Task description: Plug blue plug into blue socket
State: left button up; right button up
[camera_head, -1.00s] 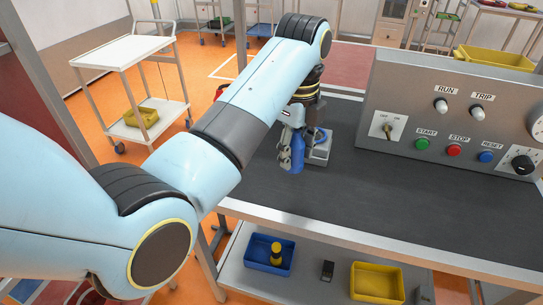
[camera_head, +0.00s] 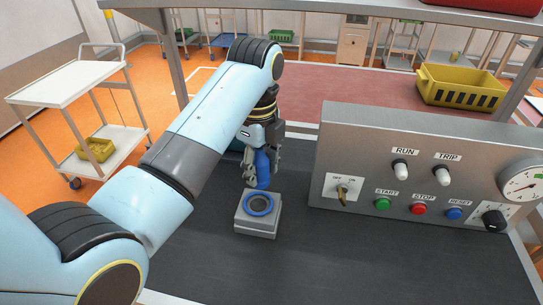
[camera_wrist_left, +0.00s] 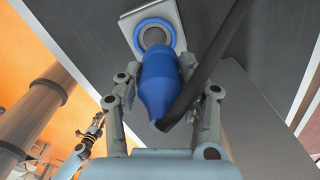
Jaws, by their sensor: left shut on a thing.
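The blue plug (camera_head: 262,166) is held upright in my left gripper (camera_head: 262,178), whose fingers are shut on it. The plug also shows in the left wrist view (camera_wrist_left: 160,82), between the fingers, with a dark cable running from its near end. The blue socket (camera_head: 258,205) is a blue ring on a grey box lying on the dark bench top. In the left wrist view the socket (camera_wrist_left: 154,22) lies just beyond the plug's far end. In the head view the plug is behind the socket and apart from it.
A grey control panel (camera_head: 420,135) with knobs, buttons and a switch stands right of the socket. A yellow crate (camera_head: 460,88) is behind it. The dark bench top (camera_head: 330,255) in front is clear. A white trolley (camera_head: 70,80) stands off to the left.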

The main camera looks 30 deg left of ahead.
aim_at(258, 187)
pick_arm(q)
jog(key=shift+s+a+f, duration=0.1)
jog(key=shift+s+f, duration=0.15)
jog(key=shift+s, duration=0.3)
jog(key=shift+f, duration=0.35)
notch_tip(258, 187, down, 3)
jog(key=shift+w+f, duration=0.1)
jog(key=shift+w, duration=0.05)
jog(key=shift+f, duration=0.55)
pick_arm(e)
jog(key=shift+s+a+r, duration=0.1)
jog(key=shift+s+r, duration=0.05)
jog(key=shift+s, duration=1.65)
jog(key=shift+w, duration=0.25)
pick_arm(q)
jog(key=shift+f, duration=0.6)
pick_arm(e)
jog(key=shift+a+f, duration=0.1)
jog(key=shift+f, duration=0.1)
pick_arm(q)
jog(key=o, duration=1.2)
